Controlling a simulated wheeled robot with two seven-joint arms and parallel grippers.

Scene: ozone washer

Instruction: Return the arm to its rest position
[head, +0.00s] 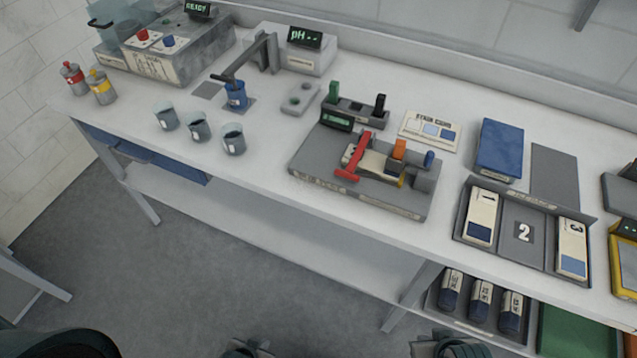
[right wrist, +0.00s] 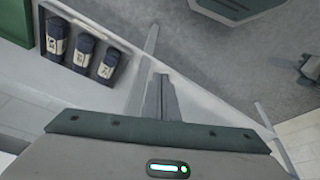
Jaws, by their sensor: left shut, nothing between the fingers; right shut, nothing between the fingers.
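My left gripper (head: 248,348) shows at the bottom edge of the head view, partly cut off, low in front of the bench and over the floor. It is shut and empty. My right gripper (head: 445,346) is at the bottom edge further right, in front of the bench's lower shelf, also partly cut off. In the right wrist view its fingers (right wrist: 160,95) are together with nothing between them. Both grippers are apart from everything on the bench.
The white bench (head: 250,180) holds a grey clamp fixture (head: 310,160), several beakers, a pH meter (head: 302,55), a blue book-like block (head: 499,150) and a numbered tray (head: 525,210). The lower shelf holds a bottle rack (head: 470,328). Grey floor (head: 220,265) in front is open.

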